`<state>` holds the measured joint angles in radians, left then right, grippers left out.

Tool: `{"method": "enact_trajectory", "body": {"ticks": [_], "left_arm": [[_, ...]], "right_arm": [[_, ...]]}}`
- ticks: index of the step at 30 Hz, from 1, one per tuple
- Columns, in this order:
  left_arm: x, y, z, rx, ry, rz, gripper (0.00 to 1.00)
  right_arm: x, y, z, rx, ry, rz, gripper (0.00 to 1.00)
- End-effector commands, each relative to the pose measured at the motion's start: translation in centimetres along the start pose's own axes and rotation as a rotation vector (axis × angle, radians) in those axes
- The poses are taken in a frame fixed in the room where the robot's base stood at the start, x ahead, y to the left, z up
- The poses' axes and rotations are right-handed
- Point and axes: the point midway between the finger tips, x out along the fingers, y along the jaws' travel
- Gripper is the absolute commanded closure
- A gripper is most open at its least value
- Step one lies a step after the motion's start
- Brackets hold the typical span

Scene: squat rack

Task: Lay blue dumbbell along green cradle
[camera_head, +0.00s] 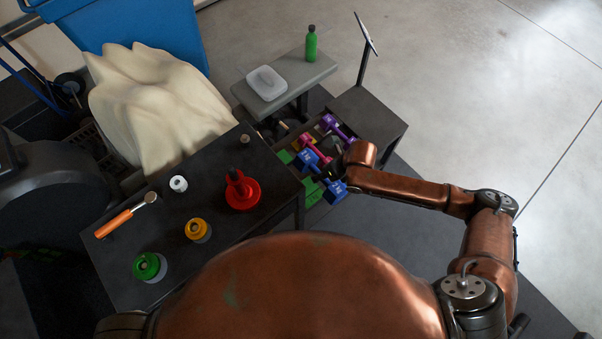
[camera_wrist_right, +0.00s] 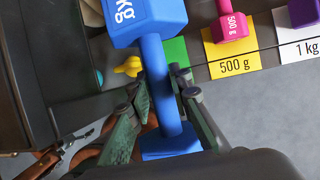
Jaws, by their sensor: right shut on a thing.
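The blue dumbbell (camera_head: 310,161) is in my right gripper, at the near right end of the dumbbell row in the head view. In the right wrist view my right gripper (camera_wrist_right: 162,88) is shut around the handle of the blue dumbbell (camera_wrist_right: 166,102). One head, marked Kg, is at the top and the other is below the fingers. The green cradle (camera_head: 312,194) shows beside the dumbbell as green patches. A strip of green (camera_wrist_right: 176,50) shows behind the handle in the wrist view. The dumbbell hides part of it; contact cannot be told. My left gripper is not in view.
A pink dumbbell (camera_head: 315,149) and a purple dumbbell (camera_head: 338,127) lie farther along the row. A yellow 500 g label (camera_wrist_right: 233,65) is next to the green strip. A dark table (camera_head: 120,270) with a red weight (camera_head: 242,193) stands left.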

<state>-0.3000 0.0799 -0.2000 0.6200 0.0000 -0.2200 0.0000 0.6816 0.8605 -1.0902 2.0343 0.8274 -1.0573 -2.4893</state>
Motion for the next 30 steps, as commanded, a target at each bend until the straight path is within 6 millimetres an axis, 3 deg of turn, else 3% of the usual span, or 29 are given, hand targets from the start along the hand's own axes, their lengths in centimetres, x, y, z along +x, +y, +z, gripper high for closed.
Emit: {"method": "enact_trajectory", "body": {"ticks": [1,16,24,30], "left_arm": [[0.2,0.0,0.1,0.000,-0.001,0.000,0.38],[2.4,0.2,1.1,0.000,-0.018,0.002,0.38],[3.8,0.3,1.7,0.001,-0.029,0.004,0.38],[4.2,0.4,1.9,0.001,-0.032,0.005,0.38]], "right_arm": [[0.2,0.2,1.1,-0.005,-0.015,0.002,1.00],[7.2,1.3,7.2,-0.003,-0.014,0.003,1.00],[11.8,1.1,8.2,-0.002,-0.011,0.003,1.00],[13.2,1.0,8.8,-0.003,-0.014,0.001,1.00]]}}
